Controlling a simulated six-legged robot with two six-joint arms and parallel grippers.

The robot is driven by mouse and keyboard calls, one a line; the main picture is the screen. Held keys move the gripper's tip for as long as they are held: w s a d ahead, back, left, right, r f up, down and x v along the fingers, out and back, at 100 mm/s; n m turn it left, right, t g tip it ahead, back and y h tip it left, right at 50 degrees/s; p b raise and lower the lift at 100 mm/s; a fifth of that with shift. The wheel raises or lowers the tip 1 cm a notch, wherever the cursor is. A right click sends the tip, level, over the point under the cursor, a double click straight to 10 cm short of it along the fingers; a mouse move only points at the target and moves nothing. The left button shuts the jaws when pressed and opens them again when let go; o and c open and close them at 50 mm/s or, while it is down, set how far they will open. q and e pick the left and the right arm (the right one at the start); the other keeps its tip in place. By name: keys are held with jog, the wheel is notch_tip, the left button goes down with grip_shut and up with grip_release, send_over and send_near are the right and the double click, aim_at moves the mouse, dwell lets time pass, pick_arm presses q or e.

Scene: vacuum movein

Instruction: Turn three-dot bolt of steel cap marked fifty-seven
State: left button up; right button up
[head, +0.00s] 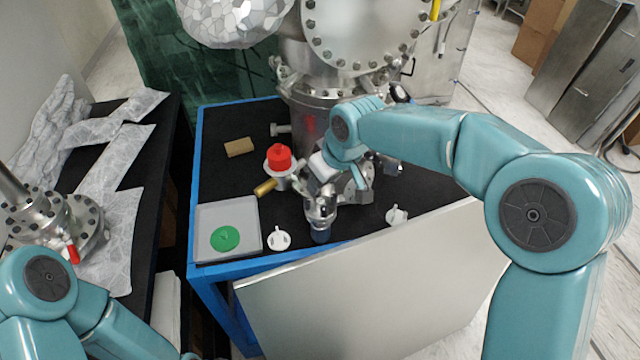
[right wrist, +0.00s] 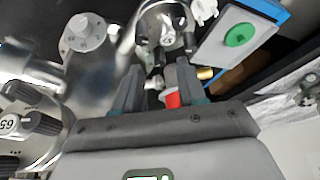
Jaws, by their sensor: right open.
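In the right wrist view, a round steel cap (right wrist: 85,33) with several bolts or holes around its rim lies at the upper left. No fifty-seven mark or three-dot bolt can be made out on it. My right gripper (right wrist: 160,80) is open, with its two dark fingers apart and nothing clearly held between them. The cap is left of the fingers, apart from them. In the head view, my right arm reaches over the blue-edged table to the steel fittings, and my right gripper is largely hidden behind its wrist. My left arm shows at the lower left, with its gripper out of view.
A red knob (head: 280,157), a grey tray (head: 202,217) with a green disc (head: 225,238), and small white parts (head: 278,240) are on the table (head: 225,125). The large steel chamber (head: 360,35) stands behind.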

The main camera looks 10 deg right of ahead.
aim_at(320, 197)
jog(key=shift+x, duration=1.6)
jog(key=shift+r, duration=0.1)
grip_shut()
